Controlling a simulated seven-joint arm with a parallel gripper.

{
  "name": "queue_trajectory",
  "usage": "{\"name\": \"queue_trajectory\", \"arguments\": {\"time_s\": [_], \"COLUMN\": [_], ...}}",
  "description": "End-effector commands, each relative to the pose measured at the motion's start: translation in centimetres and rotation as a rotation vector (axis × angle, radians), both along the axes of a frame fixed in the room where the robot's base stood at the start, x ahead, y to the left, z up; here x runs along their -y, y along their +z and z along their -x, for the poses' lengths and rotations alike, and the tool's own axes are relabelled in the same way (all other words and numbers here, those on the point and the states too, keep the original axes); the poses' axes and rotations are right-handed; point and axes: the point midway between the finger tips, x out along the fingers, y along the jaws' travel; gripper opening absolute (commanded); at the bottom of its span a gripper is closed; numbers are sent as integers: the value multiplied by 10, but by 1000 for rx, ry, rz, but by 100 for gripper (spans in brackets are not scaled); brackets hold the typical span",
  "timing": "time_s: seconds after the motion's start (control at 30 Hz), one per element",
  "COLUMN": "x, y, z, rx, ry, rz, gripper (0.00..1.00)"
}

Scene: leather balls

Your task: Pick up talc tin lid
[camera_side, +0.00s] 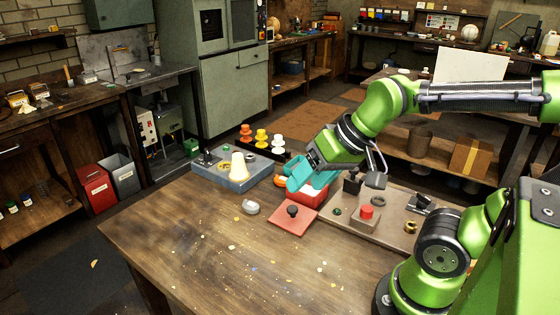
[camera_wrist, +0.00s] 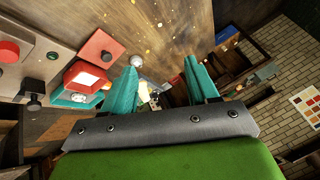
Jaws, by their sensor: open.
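The talc tin lid looks to be the flat red square plate with a dark round knob (camera_side: 292,218). It lies on the wooden table, and it also shows at the upper left of the wrist view (camera_wrist: 97,45). Just behind it stands an open red tin (camera_side: 314,198) with white inside, seen also in the wrist view (camera_wrist: 85,75). My gripper (camera_side: 296,184) has teal fingers and is tilted above and behind the lid, overlapping the tin in the side view. In the wrist view my gripper (camera_wrist: 160,75) is open, with nothing held between the fingers.
A board (camera_side: 385,228) with a red button (camera_side: 367,211) stands to the right. A grey-blue tray (camera_side: 226,174) with a cream cone (camera_side: 239,167) stands at the back left. A small grey round object (camera_side: 250,207) lies left of the lid. The front table (camera_side: 215,255) is mostly clear, with scattered flecks.

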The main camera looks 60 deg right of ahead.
Motion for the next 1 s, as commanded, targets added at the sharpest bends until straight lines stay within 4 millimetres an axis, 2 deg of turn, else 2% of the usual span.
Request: {"name": "queue_trajectory", "arguments": {"time_s": [0.07, 0.13, 0.3, 0.47, 0.6, 0.8, 0.9, 1.0], "x": [11, 26, 66, 99, 118, 124, 124, 124], "y": [-8, -15, -34, -47, -49, -43, -46, -59], "z": [-15, -31, -64, -84, -94, -96, -96, -97], "rx": [-77, -164, -344, -420, -414, -383, -382, -383], "ry": [-70, -228, -751, -1242, -1601, -1872, -1917, -1925], "rz": [-27, -91, -254, -372, -468, -578, -596, -596], "gripper": [59, 59, 59, 59, 59, 59, 59, 59]}}
